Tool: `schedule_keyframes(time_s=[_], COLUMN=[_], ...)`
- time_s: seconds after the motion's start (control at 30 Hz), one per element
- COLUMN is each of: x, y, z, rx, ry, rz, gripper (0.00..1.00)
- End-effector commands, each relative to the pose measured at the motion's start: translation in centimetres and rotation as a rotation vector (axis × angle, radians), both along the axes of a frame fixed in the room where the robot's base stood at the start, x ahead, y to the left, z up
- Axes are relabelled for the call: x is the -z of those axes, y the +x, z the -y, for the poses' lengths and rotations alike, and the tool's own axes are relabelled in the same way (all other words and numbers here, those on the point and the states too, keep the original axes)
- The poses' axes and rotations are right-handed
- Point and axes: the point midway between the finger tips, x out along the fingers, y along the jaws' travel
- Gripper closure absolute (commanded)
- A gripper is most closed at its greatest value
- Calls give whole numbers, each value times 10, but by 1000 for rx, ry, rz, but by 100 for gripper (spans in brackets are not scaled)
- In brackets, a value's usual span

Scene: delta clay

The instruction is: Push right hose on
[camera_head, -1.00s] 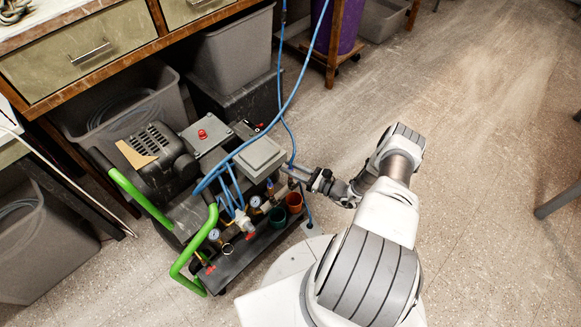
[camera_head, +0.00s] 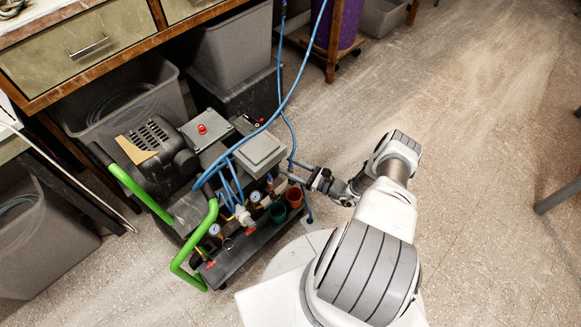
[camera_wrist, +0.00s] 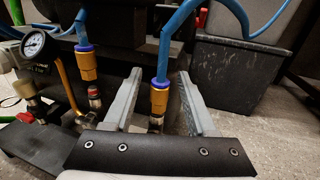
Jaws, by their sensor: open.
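The right hose (camera_wrist: 160,50) is blue and ends in a blue collar and a brass fitting (camera_wrist: 159,101). In the wrist view this fitting stands upright between the fingers of my gripper (camera_wrist: 159,84). The fingers are apart, one on each side, with visible gaps. A smaller metal piece shows just under the fitting; I cannot tell whether they are joined. The left hose (camera_wrist: 84,22) ends in a similar brass fitting above a red-banded connector (camera_wrist: 95,94). In the head view my gripper (camera_head: 288,172) is at the right side of the compressor (camera_head: 215,215), its tips small and partly hidden.
Pressure gauges (camera_wrist: 33,43) and red-handled valves sit left of the fingers. A black crate (camera_wrist: 236,75) stands behind on the right. The floor (camera_head: 480,120) to the right is mostly clear.

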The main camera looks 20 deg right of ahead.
Motion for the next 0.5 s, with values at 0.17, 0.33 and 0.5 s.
schedule_keyframes(time_s=[0.17, 0.33, 0.5], x=[-1, -2, -2], y=[-8, -34, -68], z=[8, 28, 54], rx=[4, 5, 5], ry=[0, -1, -1], rz=[0, 1, 0], gripper=[43, 43, 43])
